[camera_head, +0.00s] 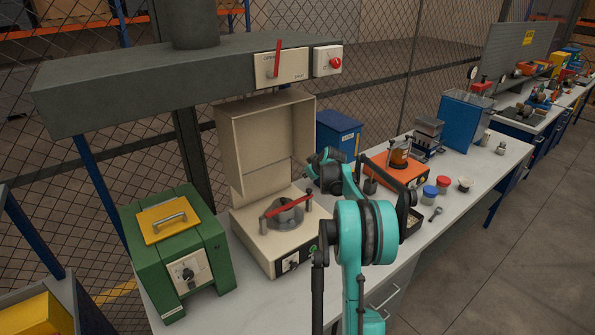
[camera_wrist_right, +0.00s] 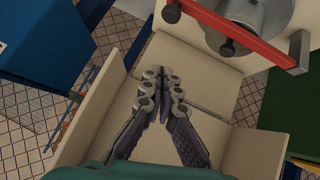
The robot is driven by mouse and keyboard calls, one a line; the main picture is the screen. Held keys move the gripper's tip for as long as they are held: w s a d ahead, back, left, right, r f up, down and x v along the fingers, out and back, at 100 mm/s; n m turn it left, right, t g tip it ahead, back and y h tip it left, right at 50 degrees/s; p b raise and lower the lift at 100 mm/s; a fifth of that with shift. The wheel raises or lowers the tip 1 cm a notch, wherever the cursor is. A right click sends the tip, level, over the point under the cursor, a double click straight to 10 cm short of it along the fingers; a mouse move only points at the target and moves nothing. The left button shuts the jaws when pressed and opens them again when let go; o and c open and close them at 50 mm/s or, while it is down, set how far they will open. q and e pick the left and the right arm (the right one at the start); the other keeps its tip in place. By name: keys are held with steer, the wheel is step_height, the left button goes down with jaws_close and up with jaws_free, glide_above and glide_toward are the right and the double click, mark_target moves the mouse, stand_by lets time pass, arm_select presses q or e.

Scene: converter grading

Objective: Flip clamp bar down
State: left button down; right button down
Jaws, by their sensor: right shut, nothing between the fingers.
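The red clamp bar (camera_head: 287,206) spans a grey round cup (camera_head: 290,217) on the cream machine (camera_head: 262,235), whose tall cream hood stands open behind it. Dark posts or knobs are at the bar's ends. The red bar (camera_wrist_right: 245,35) also crosses the top right of the right wrist view, over the grey cup (camera_wrist_right: 262,12). I cannot tell whether the bar touches the cup. My right gripper (camera_head: 318,160) is beside the hood, right of and above the bar, and apart from it. In the wrist view its fingers (camera_wrist_right: 163,82) are together and empty. My left gripper is not in view.
A green box with a yellow handled lid (camera_head: 170,222) stands left of the machine. A blue box (camera_head: 338,133) is behind my right arm. An orange device (camera_head: 398,169) and small jars (camera_head: 430,191) are to the right. A grey overhead duct (camera_head: 180,82) hangs above.

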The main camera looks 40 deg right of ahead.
mark_target(310, 190)
steer(key=d+f+y, duration=0.1)
steer(key=f, duration=0.1)
steer(key=d+f+m+y+b, duration=0.1)
steer(key=f, duration=0.2)
steer(key=d+f+y+b, duration=0.1)
steer(key=f, duration=0.2)
steer(key=shift+s+d+m, duration=0.15)
steer(key=shift+s+m, duration=0.1)
steer(key=shift+m, duration=0.15)
steer(key=shift+f, duration=0.15)
